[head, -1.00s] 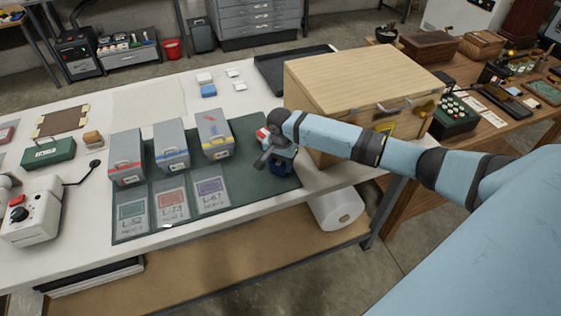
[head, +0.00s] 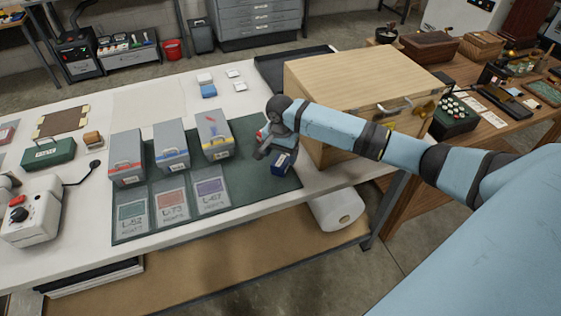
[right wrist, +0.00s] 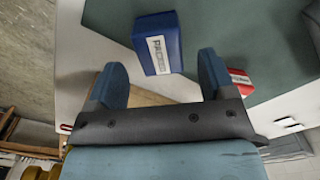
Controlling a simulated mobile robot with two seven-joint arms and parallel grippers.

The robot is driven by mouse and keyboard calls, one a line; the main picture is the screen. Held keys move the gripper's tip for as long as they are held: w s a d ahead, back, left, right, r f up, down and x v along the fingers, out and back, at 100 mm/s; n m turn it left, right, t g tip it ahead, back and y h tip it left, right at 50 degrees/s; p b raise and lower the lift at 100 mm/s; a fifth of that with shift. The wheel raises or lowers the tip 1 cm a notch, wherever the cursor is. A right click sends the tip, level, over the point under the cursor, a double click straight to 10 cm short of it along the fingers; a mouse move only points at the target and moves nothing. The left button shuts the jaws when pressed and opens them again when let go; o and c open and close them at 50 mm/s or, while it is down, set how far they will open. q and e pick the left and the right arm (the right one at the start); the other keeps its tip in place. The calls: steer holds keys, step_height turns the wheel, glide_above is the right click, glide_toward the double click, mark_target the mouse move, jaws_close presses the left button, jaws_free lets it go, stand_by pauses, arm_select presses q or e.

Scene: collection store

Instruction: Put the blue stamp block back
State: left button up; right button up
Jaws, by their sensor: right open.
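The blue stamp block (right wrist: 157,43), with a white lettered label, rests on the right part of the green mat in the right wrist view. It also shows in the head view (head: 283,161), partly covered by my gripper. My right gripper (head: 262,153) is open, with its fingers (right wrist: 161,60) on either side of the block's near end as seen from the wrist. A gap shows on both sides, and nothing is held. I cannot tell the height gap to the block. My left gripper is not in view.
A red block (right wrist: 240,82) lies near the right finger. Grey boxes with red, blue and yellow bands (head: 214,135) stand on the green mat (head: 245,190), behind labelled cards (head: 211,195). A large wooden case (head: 350,75) stands close to the right.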

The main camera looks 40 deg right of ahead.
mark_target(281, 161)
step_height(281, 161, up, 8)
stand_by(0.6)
steer(key=s+a+f+n, duration=0.1)
steer(key=s+a+f, duration=0.1)
steer(key=a, duration=0.1)
steer(key=s+a+f+n, duration=0.2)
steer(key=s+a, duration=0.1)
steer(key=s+a+f+n+y, duration=0.1)
steer(key=s+a+f+n, duration=0.1)
steer(key=s, duration=0.1)
steer(key=shift+s+a+f+t, duration=0.1)
steer(key=shift+a+t, duration=0.3)
steer(key=s+a+f+n+t, duration=0.1)
steer(key=s+a+n, duration=0.2)
steer(key=s, duration=0.5)
steer(key=s+a+n+t, duration=0.1)
steer(key=s+a+n, duration=0.15)
steer(key=s, duration=0.55)
steer(key=s+d+r+n, duration=0.3)
steer(key=s+d, duration=0.1)
steer(key=s, duration=0.5)
steer(key=w+a+f+t+y+p, duration=0.1)
steer(key=w+a+f+t, duration=0.2)
steer(key=f+t, duration=0.1)
steer(key=w+a+f+n+t+y+p, duration=0.1)
steer(key=w+a+f+t, duration=0.2)
steer(key=f, duration=0.4)
steer(key=shift+a+f+t, duration=0.15)
steer(key=shift+a+t, duration=0.15)
steer(key=shift+t, duration=0.2)
